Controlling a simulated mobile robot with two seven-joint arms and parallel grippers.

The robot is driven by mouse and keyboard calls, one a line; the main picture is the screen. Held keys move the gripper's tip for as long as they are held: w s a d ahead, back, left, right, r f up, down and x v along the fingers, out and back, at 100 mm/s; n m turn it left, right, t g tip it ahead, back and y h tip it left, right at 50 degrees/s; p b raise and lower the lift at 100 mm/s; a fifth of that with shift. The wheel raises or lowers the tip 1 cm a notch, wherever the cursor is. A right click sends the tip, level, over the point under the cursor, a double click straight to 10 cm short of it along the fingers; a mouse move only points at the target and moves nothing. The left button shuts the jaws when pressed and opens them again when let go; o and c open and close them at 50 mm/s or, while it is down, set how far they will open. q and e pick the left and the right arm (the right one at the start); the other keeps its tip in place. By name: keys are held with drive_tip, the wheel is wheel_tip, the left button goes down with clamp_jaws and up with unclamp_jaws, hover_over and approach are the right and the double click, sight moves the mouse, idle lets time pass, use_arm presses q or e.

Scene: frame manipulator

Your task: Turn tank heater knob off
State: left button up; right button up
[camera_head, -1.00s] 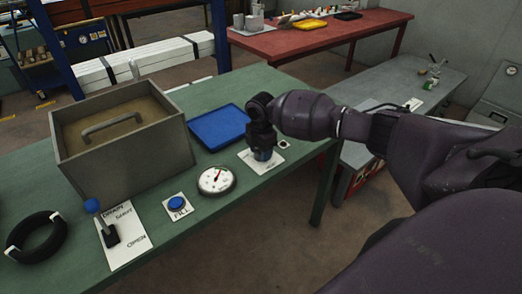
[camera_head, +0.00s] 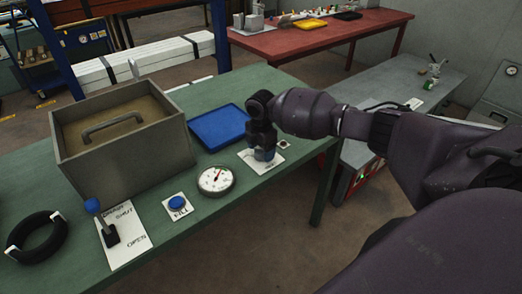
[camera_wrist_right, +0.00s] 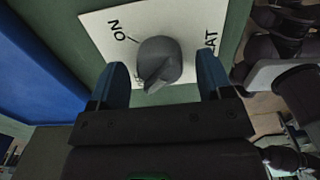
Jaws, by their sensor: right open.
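The heater knob (camera_wrist_right: 158,60) is dark grey with a raised ridge and sits on a white label plate (camera_wrist_right: 97,28). In the wrist view my right gripper (camera_wrist_right: 168,85) is open, with one blue finger on each side of the knob and visible gaps between. In the head view the right gripper (camera_head: 264,156) points down over the label plate (camera_head: 275,158) and hides the knob. My left gripper is not in view.
On the green table (camera_head: 215,95) are a grey tank (camera_head: 130,165) with a handle, a blue tray (camera_head: 218,127), a round gauge (camera_head: 216,180), a blue fill button (camera_head: 177,202), a drain lever (camera_head: 103,220) and a black ring (camera_head: 37,240). The gauge stands left of the gripper.

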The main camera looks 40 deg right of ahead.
wheel_tip(320, 180, up, 9)
drive_tip(key=shift+f+p, duration=0.2)
drive_tip(key=shift+p, duration=0.2)
drive_tip(key=shift+r, duration=0.75)
